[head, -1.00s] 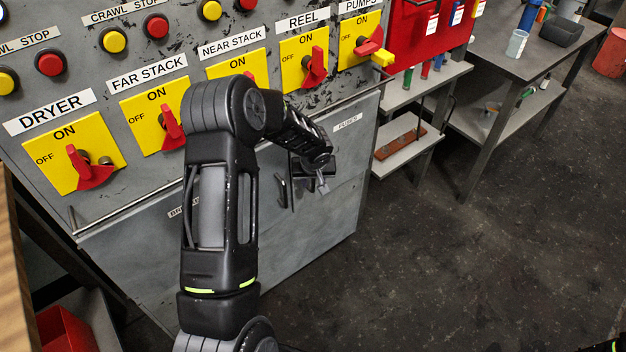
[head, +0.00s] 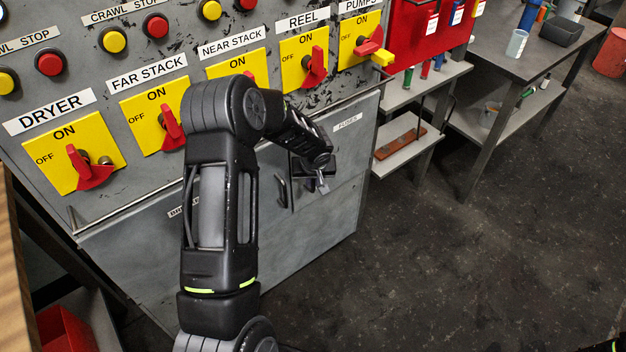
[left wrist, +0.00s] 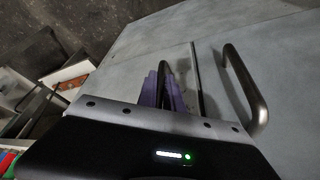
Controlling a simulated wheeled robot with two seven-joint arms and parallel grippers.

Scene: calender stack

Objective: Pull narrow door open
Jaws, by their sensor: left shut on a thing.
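The narrow door (head: 334,205), under the FUSES label, is the right-hand grey door of the cabinet front. My left gripper (head: 318,177) is in front of its upper left part. In the left wrist view the gripper's purple fingers (left wrist: 163,88) are shut around the narrow door's dark bar handle (left wrist: 165,72). The handle's lower part is hidden by the gripper body. A dark seam (left wrist: 197,78) runs between the doors; I cannot tell how far the narrow door stands ajar. My right gripper is not in view.
The wider door (head: 245,240) with its own curved handle (left wrist: 245,85) is left of the narrow door. Switches and buttons sit above. A low shelf (head: 408,150) stands right of the cabinet. The dark floor (head: 440,270) in front is clear.

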